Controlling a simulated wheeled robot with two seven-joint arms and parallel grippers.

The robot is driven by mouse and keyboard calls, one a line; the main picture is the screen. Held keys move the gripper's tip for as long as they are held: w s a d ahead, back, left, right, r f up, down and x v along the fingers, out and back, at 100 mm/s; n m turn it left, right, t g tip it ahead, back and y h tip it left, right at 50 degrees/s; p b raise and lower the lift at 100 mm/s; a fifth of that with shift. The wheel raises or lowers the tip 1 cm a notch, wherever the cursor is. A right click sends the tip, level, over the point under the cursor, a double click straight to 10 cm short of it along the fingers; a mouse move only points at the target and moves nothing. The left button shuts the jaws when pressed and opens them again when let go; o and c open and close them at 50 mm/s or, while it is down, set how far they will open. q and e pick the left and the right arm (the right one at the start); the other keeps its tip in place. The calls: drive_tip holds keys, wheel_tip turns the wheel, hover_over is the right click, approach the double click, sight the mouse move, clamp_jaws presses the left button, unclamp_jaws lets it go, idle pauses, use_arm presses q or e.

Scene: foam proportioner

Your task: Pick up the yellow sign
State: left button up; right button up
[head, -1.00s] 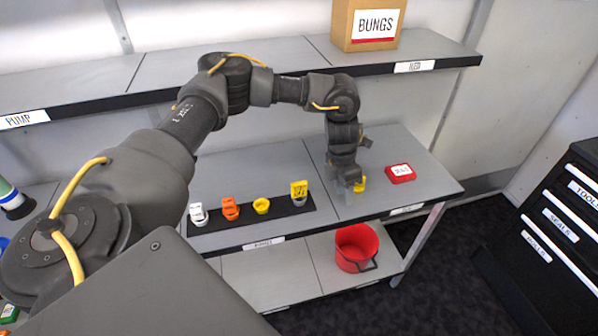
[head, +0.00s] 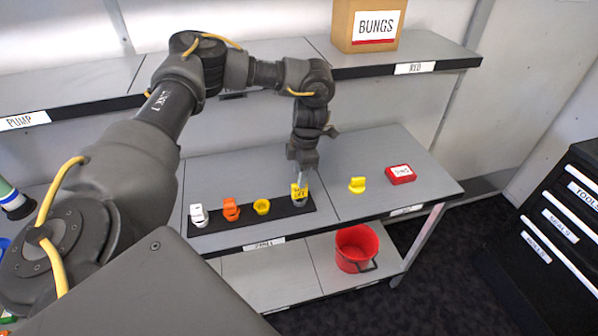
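The yellow sign (head: 299,191) stands upright at the right end of a black strip (head: 283,216) on the workbench, on a small grey base. My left gripper (head: 301,176) points down right at the top of the sign, and its fingers overlap the sign in the picture. I cannot tell whether the fingers are around it, touching it or only in front of it, nor whether they are closed. My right gripper is not in view.
On the strip sit a white part (head: 199,215), an orange part (head: 231,209) and a yellow part (head: 262,206). A loose yellow piece (head: 357,185) and a red box (head: 401,174) lie to the right. A red bucket (head: 352,262) stands on the lower shelf. A BUNGS box (head: 368,14) is above.

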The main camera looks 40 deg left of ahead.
sight(300, 197)
use_arm(q)
drive_tip(key=shift+f, duration=0.15)
wheel_tip(300, 197, down, 5)
drive_tip(key=shift+r+p, duration=0.2)
drive_tip(key=shift+p, duration=1.05)
drive_tip(key=shift+f, duration=0.2)
clamp_jaws()
